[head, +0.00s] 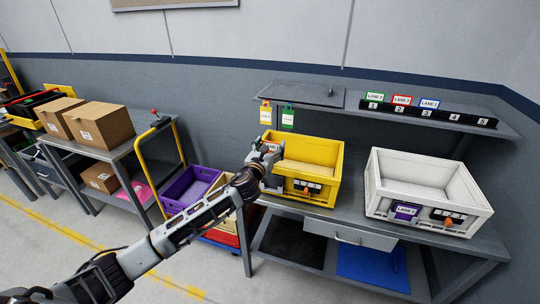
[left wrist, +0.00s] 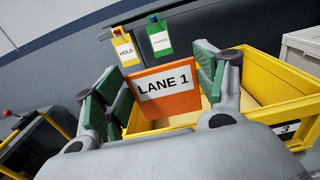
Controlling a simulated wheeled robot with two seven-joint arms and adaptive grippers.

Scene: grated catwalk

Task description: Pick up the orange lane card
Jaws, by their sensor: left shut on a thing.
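The orange lane card (left wrist: 167,102), with a white label reading LANE 1, is between the green-padded fingers of my left gripper (left wrist: 160,90) in the left wrist view. The gripper is shut on it. In the head view, the left gripper (head: 264,158) is at the left side of the yellow crate (head: 318,187), and a small part of the orange card (head: 271,147) shows beside its fingers. The card is in front of the crate's opening in the wrist view; I cannot tell whether it touches the crate. My right gripper is not in view.
A white crate (head: 375,200) with a purple card (head: 405,212) stands right on the bench. Green, red and blue lane cards stand in a black rack (head: 427,113) on the upper shelf. Yellow and green tags (head: 287,118) hang at the shelf's left. A purple bin (head: 186,187) sits lower left.

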